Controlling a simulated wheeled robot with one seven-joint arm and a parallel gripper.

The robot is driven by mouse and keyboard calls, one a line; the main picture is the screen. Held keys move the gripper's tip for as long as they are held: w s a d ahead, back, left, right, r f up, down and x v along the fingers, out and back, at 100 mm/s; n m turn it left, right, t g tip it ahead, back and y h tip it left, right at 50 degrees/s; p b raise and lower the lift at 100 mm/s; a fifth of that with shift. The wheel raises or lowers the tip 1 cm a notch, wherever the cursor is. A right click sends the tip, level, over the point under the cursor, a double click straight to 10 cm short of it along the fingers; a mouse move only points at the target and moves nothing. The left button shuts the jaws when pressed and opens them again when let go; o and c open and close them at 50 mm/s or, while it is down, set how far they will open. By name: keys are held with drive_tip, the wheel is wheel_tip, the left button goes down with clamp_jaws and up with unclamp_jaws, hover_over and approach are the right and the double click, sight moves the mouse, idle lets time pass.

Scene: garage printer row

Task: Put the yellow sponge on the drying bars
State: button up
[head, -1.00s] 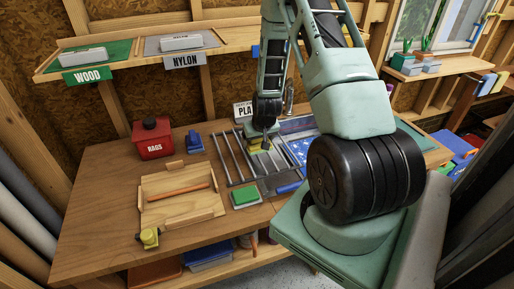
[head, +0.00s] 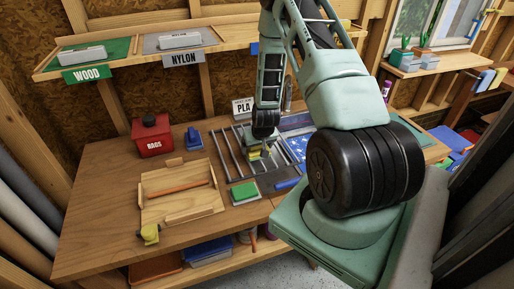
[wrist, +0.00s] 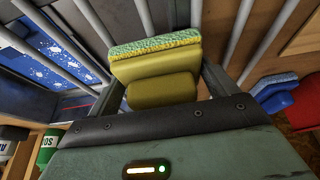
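The yellow sponge (wrist: 155,65) has a green scrub layer and sits between the fingers of my gripper (wrist: 165,80) in the wrist view. The gripper looks shut on it. In the head view the sponge (head: 255,154) shows below my gripper (head: 264,138), over the right part of the drying bars (head: 229,158). The drying bars are parallel grey metal rods, and they also run past the sponge in the wrist view (wrist: 243,30). I cannot tell whether the sponge touches them.
A green-topped block (head: 243,191) lies in front of the bars, with a blue item (head: 286,183) to its right. A wooden tray (head: 160,183), red rags box (head: 152,138) and blue brush (head: 193,139) stand left. A blue speckled panel (head: 297,148) lies right. The PLA sign (head: 243,106) stands behind.

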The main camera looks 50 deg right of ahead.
drive_tip(key=shift+o, duration=0.2)
drive_tip(key=shift+a+f, duration=0.35)
drive_tip(key=shift+a, duration=0.05)
drive_tip(key=shift+r, duration=0.1)
drive_tip(key=shift+r+p, duration=0.3)
drive_tip(key=shift+p, duration=0.05)
drive_tip(key=shift+r+b, duration=0.2)
drive_tip(key=shift+b, duration=0.1)
drive_tip(key=d+b+v, duration=0.1)
drive_tip(key=b+v, duration=0.1)
drive_tip(key=v, duration=1)
drive_tip(key=w+a+r+n+g+y, duration=0.1)
drive_tip(key=a+r+n+y, duration=0.2)
drive_tip(key=a, duration=1)
drive_tip(key=a+r+n, duration=0.3)
drive_tip(key=a+r, duration=0.2)
drive_tip(key=a, duration=0.7)
drive_tip(key=s+a+r+n+g, duration=0.1)
drive_tip(key=s+a+r+n, duration=0.2)
drive_tip(key=s+a, duration=0.5)
drive_tip(key=s+a+r+n+g, duration=0.1)
drive_tip(key=s+a+r+n, duration=0.3)
drive_tip(key=s+a, duration=0.4)
drive_tip(key=shift+s+a+n+g, duration=0.15)
drive_tip(key=shift+s+n+g, duration=0.3)
drive_tip(key=shift+s, duration=0.55)
